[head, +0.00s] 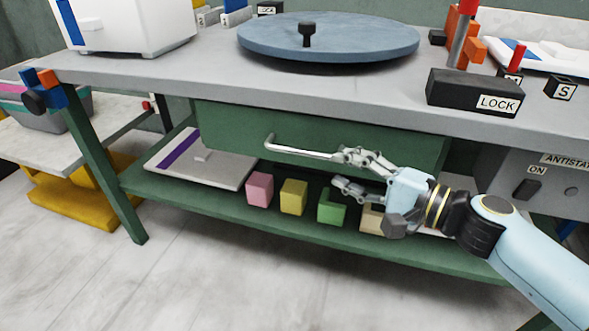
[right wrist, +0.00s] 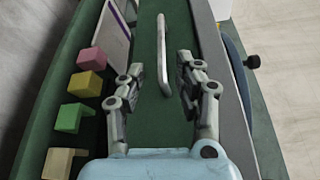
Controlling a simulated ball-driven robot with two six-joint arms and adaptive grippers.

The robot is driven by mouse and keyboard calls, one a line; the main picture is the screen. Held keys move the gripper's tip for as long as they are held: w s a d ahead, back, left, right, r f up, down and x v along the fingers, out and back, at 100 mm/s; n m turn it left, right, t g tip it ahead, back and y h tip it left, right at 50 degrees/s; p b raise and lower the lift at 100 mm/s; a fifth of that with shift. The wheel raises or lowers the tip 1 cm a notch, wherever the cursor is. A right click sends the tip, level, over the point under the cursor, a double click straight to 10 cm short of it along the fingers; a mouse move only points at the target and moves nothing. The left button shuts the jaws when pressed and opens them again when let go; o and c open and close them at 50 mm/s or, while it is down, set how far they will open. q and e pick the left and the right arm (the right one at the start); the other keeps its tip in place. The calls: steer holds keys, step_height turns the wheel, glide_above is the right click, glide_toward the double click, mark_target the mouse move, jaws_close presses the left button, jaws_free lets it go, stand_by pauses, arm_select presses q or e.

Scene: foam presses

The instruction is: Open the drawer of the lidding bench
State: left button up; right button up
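The green drawer front (head: 225,125) sits under the grey top of the bench and looks shut. Its silver bar handle (head: 300,150) runs along it; in the right wrist view the handle (right wrist: 162,50) lies between the two fingers in the picture. My right gripper (head: 341,169) is open and empty at the handle's right end. Its upper finger overlaps the handle's end, and its lower finger is below. In the right wrist view the gripper (right wrist: 160,66) has its fingers apart on both sides of the bar. I cannot tell whether either finger touches it. My left gripper is not in view.
Pink (head: 260,189), yellow (head: 293,196) and green (head: 331,206) blocks stand on the lower shelf (head: 230,218), with a tan block partly behind my gripper. A black LOCK block (head: 474,92) and a blue round plate (head: 350,40) are on the top. The floor in front is clear.

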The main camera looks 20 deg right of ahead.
mark_target(305, 154)
steer(key=x, duration=1)
steer(key=shift+w+a+r, duration=0.15)
steer(key=shift+w, duration=0.05)
jaws_close()
